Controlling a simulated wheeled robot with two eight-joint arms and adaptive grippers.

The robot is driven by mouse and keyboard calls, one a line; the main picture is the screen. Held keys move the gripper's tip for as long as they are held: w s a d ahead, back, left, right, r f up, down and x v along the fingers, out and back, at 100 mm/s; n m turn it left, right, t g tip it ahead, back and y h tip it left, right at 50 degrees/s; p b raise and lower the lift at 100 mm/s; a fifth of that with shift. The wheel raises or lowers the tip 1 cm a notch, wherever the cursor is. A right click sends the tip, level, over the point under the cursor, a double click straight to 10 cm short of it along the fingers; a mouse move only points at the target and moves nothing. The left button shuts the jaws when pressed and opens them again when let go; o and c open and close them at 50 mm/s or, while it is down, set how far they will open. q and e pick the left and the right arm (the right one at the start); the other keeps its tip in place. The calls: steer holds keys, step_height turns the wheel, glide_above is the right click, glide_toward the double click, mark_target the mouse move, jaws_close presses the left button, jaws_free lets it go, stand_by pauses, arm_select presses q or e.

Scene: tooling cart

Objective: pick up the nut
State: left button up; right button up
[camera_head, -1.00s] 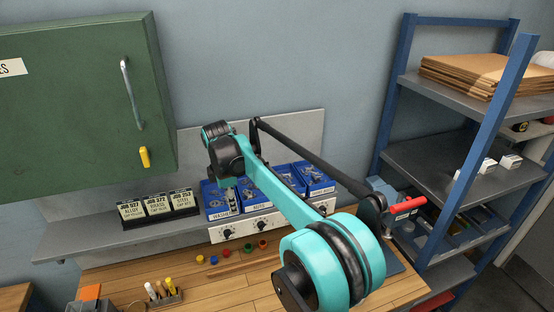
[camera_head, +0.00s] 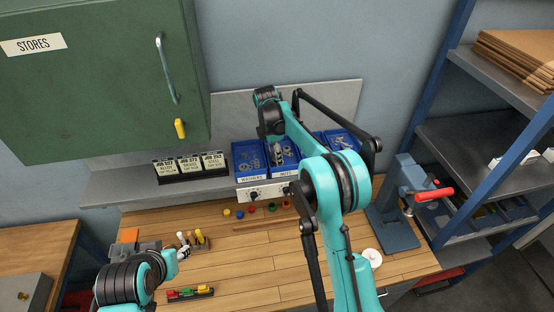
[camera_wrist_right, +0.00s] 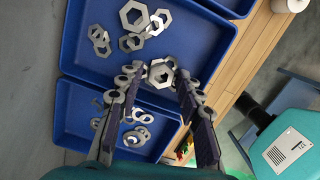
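Silver hex nuts (camera_wrist_right: 133,16) lie in a blue bin labelled NUTS (camera_head: 286,174) on the back shelf. My right gripper (camera_head: 277,154) reaches down into this bin. In the right wrist view its two dark fingers (camera_wrist_right: 158,82) are spread apart, with a nut (camera_wrist_right: 160,73) between their tips. I cannot tell whether the fingers touch that nut. More nuts lie beyond the tips. My left gripper (camera_head: 183,253) is at the lower left above the bench, small and partly hidden; its opening is unclear.
A blue WASHERS bin (camera_head: 248,158) stands left of the nuts. Label cards (camera_head: 190,166) stand farther left on the shelf. Coloured pieces (camera_head: 250,209), a pen holder (camera_head: 197,243) and a blue press (camera_head: 397,215) stand on the wooden bench. A green cabinet (camera_head: 90,90) hangs above left.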

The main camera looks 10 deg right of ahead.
steer(key=shift+s, duration=0.15)
steer(key=shift+c, duration=0.4)
steer(key=shift+f, duration=0.1)
jaws_close()
